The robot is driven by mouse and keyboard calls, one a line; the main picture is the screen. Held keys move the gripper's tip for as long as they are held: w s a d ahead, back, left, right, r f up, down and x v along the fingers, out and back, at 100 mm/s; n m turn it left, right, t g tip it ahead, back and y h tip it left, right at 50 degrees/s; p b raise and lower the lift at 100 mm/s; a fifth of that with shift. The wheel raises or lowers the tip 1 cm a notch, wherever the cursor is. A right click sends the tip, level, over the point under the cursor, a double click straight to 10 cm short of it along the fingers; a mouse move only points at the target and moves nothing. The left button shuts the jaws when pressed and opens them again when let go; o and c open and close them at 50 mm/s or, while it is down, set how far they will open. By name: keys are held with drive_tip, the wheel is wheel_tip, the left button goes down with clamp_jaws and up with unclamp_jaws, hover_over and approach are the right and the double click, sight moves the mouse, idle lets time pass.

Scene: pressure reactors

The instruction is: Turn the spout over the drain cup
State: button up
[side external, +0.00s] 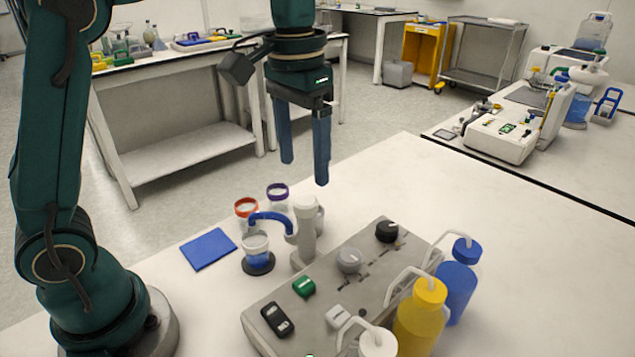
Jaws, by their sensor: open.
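The blue curved spout (268,216) comes off a pale upright column (305,245) and points left. Its tip is above or close to a clear cup with blue contents (256,249) on a dark round base (258,265). A red-rimmed cup (246,208) and a purple-rimmed cup (278,194) stand behind it. I cannot tell from any marking which one is the drain cup. My gripper (304,172) is open and empty, pointing down, apart from the spout and appearing above the column in the picture.
A grey control panel (347,285) with knobs and switches stands at front right of the column. White (378,345), yellow (418,320) and blue (459,283) wash bottles stand along its right side. A flat blue pad (208,249) lies left of the cups.

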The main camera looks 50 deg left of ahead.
sight(305, 199)
drive_tip(key=shift+f, duration=3.25)
clamp_jaws()
